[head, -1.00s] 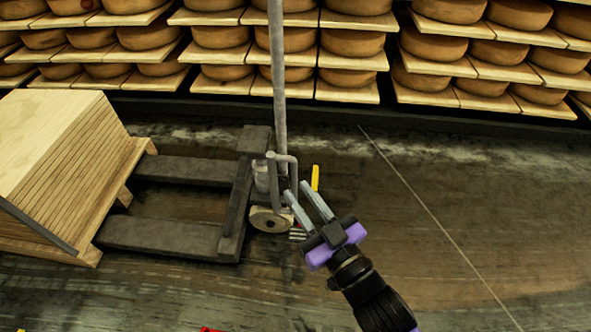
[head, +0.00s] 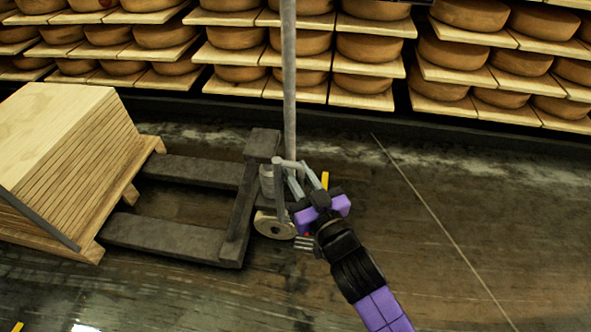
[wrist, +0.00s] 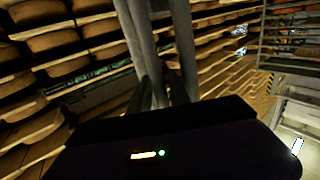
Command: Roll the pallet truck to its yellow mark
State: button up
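The dark grey pallet truck (head: 233,228) stands left of centre in the head view, its two forks pointing left. It has a pale wheel (head: 273,225), a tall upright pole (head: 289,90) and a small bent grey handle (head: 279,192) near the pole's foot. My gripper (head: 302,178) is at this handle, its two fingers spread apart. I cannot tell whether the handle bar lies between them. In the wrist view grey bars (wrist: 145,45) rise just ahead of the fingers.
A stack of wooden boards (head: 60,140) stands at the forks' left ends; whether it rests on them is unclear. Shelves of cheese wheels (head: 370,48) line the back. The dark floor (head: 480,210) to the right is clear, crossed by a thin pale line.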

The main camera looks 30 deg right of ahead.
jog(key=shift+w, duration=0.7)
grip_shut()
dwell(1.0)
